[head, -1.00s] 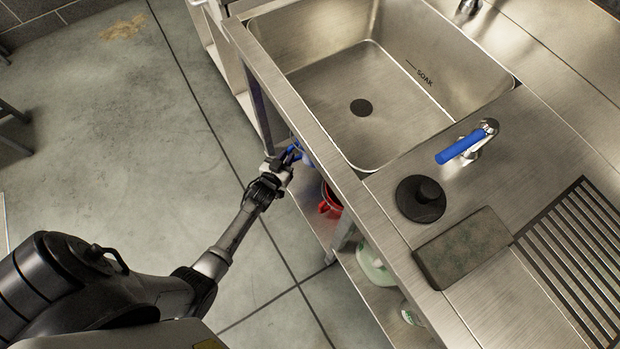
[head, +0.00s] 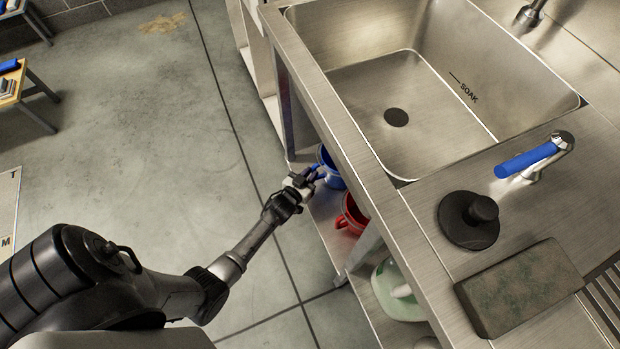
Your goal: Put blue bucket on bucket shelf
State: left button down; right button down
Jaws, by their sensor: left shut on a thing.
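The blue bucket (head: 333,173) is on or just above the low shelf (head: 327,214) under the sink counter, partly hidden by the counter edge. My left gripper (head: 309,179) reaches in from the left and is shut on the bucket at its near left side. I cannot tell whether the bucket's base touches the shelf. A red bucket (head: 352,216) stands on the same shelf, nearer to me, also partly under the counter. My right gripper is not in view.
The steel counter with a sink (head: 395,115) overhangs the shelf. A black plunger-like stopper (head: 468,219) and a sponge (head: 519,288) lie on top.

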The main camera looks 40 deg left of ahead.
pick_arm(q)
jog(key=shift+f, duration=0.4)
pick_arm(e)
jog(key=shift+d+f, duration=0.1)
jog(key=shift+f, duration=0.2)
pick_arm(q)
jog(key=c, duration=1.5)
grip_release()
jog(key=shift+f, duration=0.1)
jog(key=shift+c, duration=0.2)
jog(key=o, duration=0.4)
jog(key=shift+o, duration=0.2)
